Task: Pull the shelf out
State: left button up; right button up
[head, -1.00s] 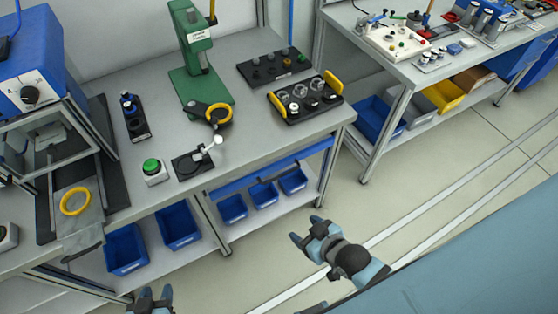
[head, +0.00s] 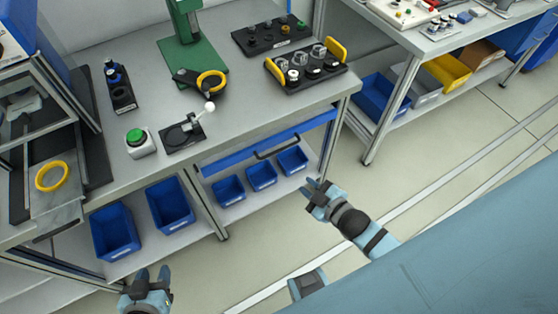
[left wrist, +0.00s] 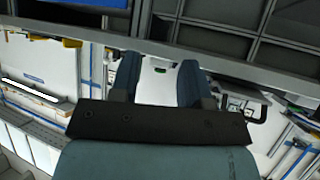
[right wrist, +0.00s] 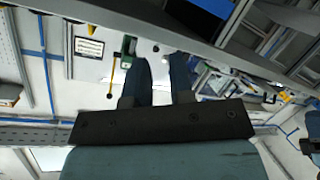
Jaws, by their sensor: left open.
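A blue-fronted shelf (head: 233,160) sits under the workbench top at the middle of the head view. A dark bar handle (head: 277,147) is on its front. My right gripper (head: 317,188) is open and empty, in front of and to the right of the handle, apart from it. Its two fingers (right wrist: 160,75) show with a gap between them in the right wrist view. My left gripper (head: 152,274) is at the bottom left of the head view, open and empty, clear of the bench. Its spread fingers (left wrist: 158,80) show in the left wrist view.
Several blue bins, one here (head: 230,190), stand on the lower rack under the bench. A green press (head: 187,45), a green button box (head: 139,143) and a black tray with yellow handles (head: 306,68) stand on top. Open floor (head: 270,240) lies before the bench.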

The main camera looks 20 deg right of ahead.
aim_at(279, 150)
jog(key=w+d+f+n+t+y+b, duration=0.2)
jog(key=w+d+f+n+b, duration=0.15)
jog(key=f+n+b, duration=0.3)
jog(key=w+d+f+n+t+y+b, duration=0.1)
jog(key=w+d+f+n+y+b, duration=0.2)
jog(key=w+f+n+b, duration=0.35)
pick_arm(q)
notch_tip(279, 150, down, 11)
jog(key=d+h+b, duration=0.1)
jog(key=b, duration=0.3)
jog(key=shift+w+d+t, duration=0.35)
jog(key=shift+w+t, duration=0.05)
jog(key=shift+w, duration=0.05)
pick_arm(e)
jog(key=w+a+r, duration=0.1)
jog(key=w+a, duration=0.1)
jog(key=w, duration=0.1)
jog(key=w+a+r+n, duration=0.1)
jog(key=w+a, duration=0.1)
jog(key=w, duration=0.2)
jog(key=w+a+r+n, duration=0.1)
jog(key=w+a, duration=0.1)
jog(key=w, duration=0.1)
jog(key=shift+w+y, duration=0.3)
jog(key=shift+w, duration=0.1)
pick_arm(q)
jog(key=shift+f, duration=0.1)
pick_arm(e)
jog(key=shift+c, duration=0.4)
grip_shut()
